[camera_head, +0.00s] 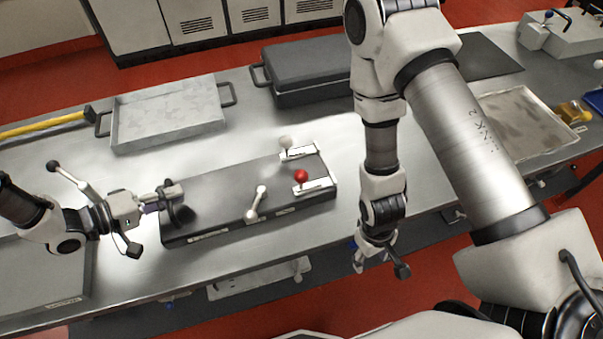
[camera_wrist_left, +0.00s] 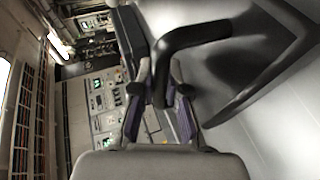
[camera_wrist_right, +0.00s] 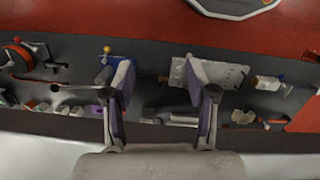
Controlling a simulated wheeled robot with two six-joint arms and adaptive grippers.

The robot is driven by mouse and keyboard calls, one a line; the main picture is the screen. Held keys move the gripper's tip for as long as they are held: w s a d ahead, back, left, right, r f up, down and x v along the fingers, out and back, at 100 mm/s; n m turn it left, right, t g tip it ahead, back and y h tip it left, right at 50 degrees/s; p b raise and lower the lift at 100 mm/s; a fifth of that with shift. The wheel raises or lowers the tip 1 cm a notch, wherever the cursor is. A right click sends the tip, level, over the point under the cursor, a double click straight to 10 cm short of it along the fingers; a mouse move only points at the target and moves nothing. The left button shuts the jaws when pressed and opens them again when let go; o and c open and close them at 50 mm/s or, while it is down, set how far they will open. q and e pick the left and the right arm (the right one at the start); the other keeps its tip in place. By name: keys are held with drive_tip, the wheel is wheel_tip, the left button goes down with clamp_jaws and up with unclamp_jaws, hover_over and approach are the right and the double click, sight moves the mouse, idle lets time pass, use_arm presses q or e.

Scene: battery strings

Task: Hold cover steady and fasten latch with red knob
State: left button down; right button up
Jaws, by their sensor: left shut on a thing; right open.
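The dark grey cover (camera_head: 225,192) lies on the metal bench, left of centre in the head view. A latch with a red knob (camera_head: 300,176) sits at its right end. My left gripper (camera_head: 168,198) is shut on the dark handle at the cover's left end; the handle (camera_wrist_left: 195,35) shows between its fingers in the left wrist view. My right gripper (camera_head: 374,256) is open and empty, pointing down by the bench's front edge, right of and apart from the red knob. Its fingers (camera_wrist_right: 158,78) show spread in the right wrist view.
A latch with a white knob (camera_head: 286,143) stands behind the red one. A pale-ended lever (camera_head: 256,203) is at the cover's front. A grey tray (camera_head: 168,115) and dark case (camera_head: 305,70) lie behind. A shallow tray (camera_head: 528,122) is at right. Bench between cover and right arm is clear.

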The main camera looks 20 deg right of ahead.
sight(303, 172)
drive_tip(key=w+a+r, duration=0.1)
drive_tip(key=w+r, duration=0.1)
drive_tip(key=r, duration=0.2)
drive_tip(key=w+r+n+g, duration=0.1)
drive_tip(key=w+r, duration=0.1)
drive_tip(key=r, duration=0.2)
drive_tip(key=w+a+r+n, duration=0.1)
drive_tip(key=w+r, duration=0.2)
drive_tip(key=r, duration=0.1)
drive_tip(key=shift+w+a+r+g, duration=0.1)
drive_tip(key=shift+a+r+g, duration=0.15)
drive_tip(key=shift+a+g, duration=0.05)
drive_tip(key=w+a+r+m+t+y, duration=0.1)
drive_tip(key=w+a+r, duration=0.2)
drive_tip(key=w+r, duration=0.3)
drive_tip(key=w+a+r+t+y, duration=0.2)
drive_tip(key=w+a+r, duration=0.1)
drive_tip(key=w+r, duration=0.25)
drive_tip(key=x, duration=1.1)
drive_tip(key=shift+s+d, duration=0.15)
drive_tip(key=shift+s, duration=0.25)
